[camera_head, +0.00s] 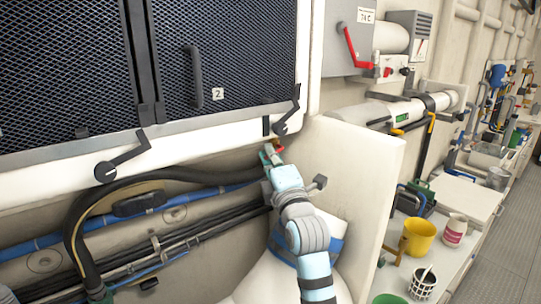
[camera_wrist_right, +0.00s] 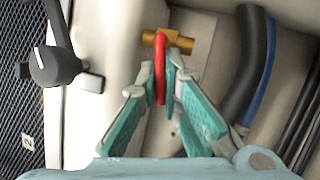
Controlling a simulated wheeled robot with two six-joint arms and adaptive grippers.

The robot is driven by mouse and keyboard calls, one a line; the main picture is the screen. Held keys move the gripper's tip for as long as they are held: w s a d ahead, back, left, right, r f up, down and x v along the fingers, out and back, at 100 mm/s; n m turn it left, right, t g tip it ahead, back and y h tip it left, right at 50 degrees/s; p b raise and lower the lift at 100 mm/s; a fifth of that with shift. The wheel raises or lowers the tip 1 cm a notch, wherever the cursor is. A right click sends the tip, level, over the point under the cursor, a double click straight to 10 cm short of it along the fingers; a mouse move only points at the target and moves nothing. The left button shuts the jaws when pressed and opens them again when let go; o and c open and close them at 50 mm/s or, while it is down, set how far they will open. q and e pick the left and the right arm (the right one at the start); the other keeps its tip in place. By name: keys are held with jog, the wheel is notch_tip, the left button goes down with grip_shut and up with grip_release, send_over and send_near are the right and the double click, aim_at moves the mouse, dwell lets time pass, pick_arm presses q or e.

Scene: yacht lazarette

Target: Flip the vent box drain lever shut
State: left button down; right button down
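The drain lever is a red handle (camera_wrist_right: 160,85) on a brass valve body (camera_wrist_right: 170,42), below the vent box (camera_head: 180,143) with its dark mesh doors. In the wrist view my right gripper (camera_wrist_right: 161,82) has its two teal-padded fingers on either side of the red handle, closed up against it. In the head view my right gripper (camera_head: 270,155) reaches up to the underside of the vent box, and only a bit of the red handle (camera_head: 279,149) shows beside the fingertips. The brass valve is mostly hidden there. My left gripper is not in view.
Black latch handles (camera_head: 288,118) hang at the vent box's lower edge, close to my right gripper. A dark hose (camera_head: 165,175) and blue pipes run below. A white panel (camera_head: 365,170) stands right of my arm. Another red lever (camera_head: 352,50) is on a grey box.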

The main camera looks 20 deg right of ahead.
jog(key=shift+r+m+g+h, duration=0.3)
jog(key=shift+m+h, duration=0.1)
jog(key=shift+m, duration=0.4)
jog(key=c, duration=2)
grip_release()
jog(key=shift+c, duration=0.2)
jog(key=shift+f, duration=0.1)
